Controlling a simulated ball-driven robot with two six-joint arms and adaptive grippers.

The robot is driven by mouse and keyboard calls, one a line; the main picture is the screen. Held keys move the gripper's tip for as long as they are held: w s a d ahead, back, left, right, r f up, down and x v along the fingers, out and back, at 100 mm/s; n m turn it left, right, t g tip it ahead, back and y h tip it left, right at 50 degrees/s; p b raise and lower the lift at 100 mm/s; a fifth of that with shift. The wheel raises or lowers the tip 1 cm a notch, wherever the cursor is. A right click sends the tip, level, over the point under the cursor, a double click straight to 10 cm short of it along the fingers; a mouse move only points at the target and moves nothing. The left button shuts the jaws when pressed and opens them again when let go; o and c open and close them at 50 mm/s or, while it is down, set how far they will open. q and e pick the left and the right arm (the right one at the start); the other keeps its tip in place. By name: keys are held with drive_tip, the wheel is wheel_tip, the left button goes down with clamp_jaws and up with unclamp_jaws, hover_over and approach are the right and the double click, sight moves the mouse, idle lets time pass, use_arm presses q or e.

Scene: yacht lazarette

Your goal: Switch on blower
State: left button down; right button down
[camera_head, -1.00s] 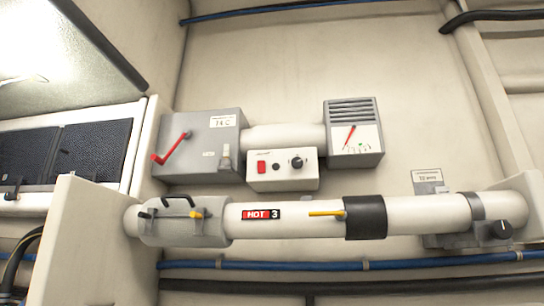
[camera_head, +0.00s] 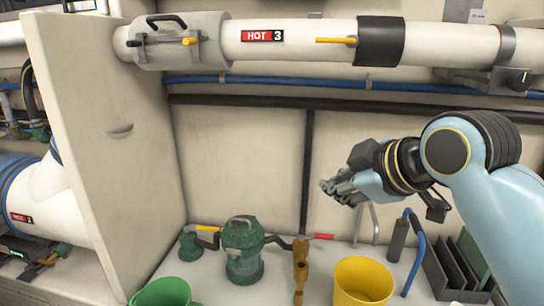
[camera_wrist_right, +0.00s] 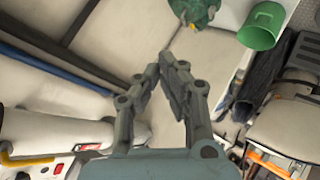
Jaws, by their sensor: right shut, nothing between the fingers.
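No part labelled as a blower can be made out in the head view now. A white pipe (camera_head: 345,40) marked HOT 3 runs across the top, with a yellow lever (camera_head: 335,41) and a grey clamped housing (camera_head: 170,45). A black knob (camera_head: 518,79) sits on a grey mount at the upper right. My right gripper (camera_head: 328,188) is in front of the back wall, below the pipe and above the shelf. It is shut and empty; its fingertips also meet in the right wrist view (camera_wrist_right: 166,57). My left gripper is not in view.
On the shelf below stand a green pump (camera_head: 243,252), a yellow bucket (camera_head: 362,283), a green bucket (camera_head: 163,293) and a brown tool (camera_head: 300,265). A white partition (camera_head: 85,130) stands at left. The wall between pipe and shelf is largely clear.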

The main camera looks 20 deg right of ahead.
drive_tip(key=w+a+r+n+t+y, duration=0.1)
drive_tip(key=w+r+n, duration=0.3)
drive_tip(key=r, duration=0.7)
drive_tip(key=w+a+r+n+t+y, duration=0.2)
drive_tip(key=w+r+n+t, duration=0.2)
drive_tip(key=r, duration=0.8)
drive_tip(key=w+a+r+n+t+y, duration=0.1)
drive_tip(key=w+r+n+t, duration=0.2)
drive_tip(key=r, duration=0.9)
drive_tip(key=w+n, duration=0.2)
drive_tip(key=w, duration=0.1)
drive_tip(key=shift+a+y, duration=0.15)
drive_tip(key=shift+y, duration=0.15)
